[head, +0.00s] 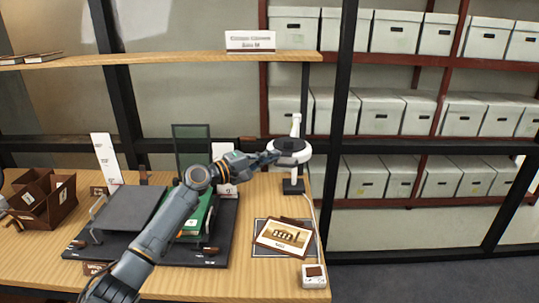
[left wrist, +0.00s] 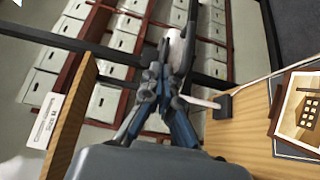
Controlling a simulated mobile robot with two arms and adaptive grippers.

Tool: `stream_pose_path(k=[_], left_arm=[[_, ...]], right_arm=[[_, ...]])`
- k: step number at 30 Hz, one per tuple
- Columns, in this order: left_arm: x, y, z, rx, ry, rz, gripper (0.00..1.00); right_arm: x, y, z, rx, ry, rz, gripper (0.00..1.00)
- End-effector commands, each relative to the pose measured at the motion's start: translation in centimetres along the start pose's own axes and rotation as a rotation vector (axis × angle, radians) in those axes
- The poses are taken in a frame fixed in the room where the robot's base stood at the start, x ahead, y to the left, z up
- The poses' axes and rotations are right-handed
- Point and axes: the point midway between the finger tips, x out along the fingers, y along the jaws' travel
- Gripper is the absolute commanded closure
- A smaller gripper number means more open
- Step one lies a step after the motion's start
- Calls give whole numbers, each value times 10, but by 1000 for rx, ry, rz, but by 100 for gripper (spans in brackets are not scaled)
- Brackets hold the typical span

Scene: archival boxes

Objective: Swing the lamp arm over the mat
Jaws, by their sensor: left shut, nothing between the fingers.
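The lamp has a white round head (head: 290,148) with a dark top, a white upright piece above it and a black base (head: 293,186) at the table's back right. My left gripper (head: 271,157) is shut and empty, its tips at the left side of the lamp head; I cannot tell whether they touch. In the left wrist view the shut fingers (left wrist: 162,72) point towards a white lamp part (left wrist: 176,48), and the lamp base (left wrist: 222,107) is to their right. A grey mat (head: 262,226) lies in front of the lamp, under a framed photo (head: 283,236).
A dark board (head: 218,251) holds a grey lid and a green box (head: 201,216) left of the mat. A white device (head: 314,275) with a cable stands at the front right edge. Brown trays (head: 45,203) are far left. A wooden shelf (head: 180,57) runs above.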

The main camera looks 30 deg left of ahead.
Motion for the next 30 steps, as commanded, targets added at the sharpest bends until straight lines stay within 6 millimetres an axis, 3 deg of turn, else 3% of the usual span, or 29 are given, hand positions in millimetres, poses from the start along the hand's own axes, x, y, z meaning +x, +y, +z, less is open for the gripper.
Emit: stream_pose_path(k=[5, 16, 30], left_arm=[[1, 0, 1, 0, -1, 0, 100], [40, 2, 44, -2, -1, 1, 100], [43, 0, 46, 0, 0, 0, 100]], right_arm=[[-1, 0, -5, 0, 8, 1, 72], [-23, -2, -8, 0, 9, -3, 72], [-22, -2, -7, -1, 8, -3, 72]])
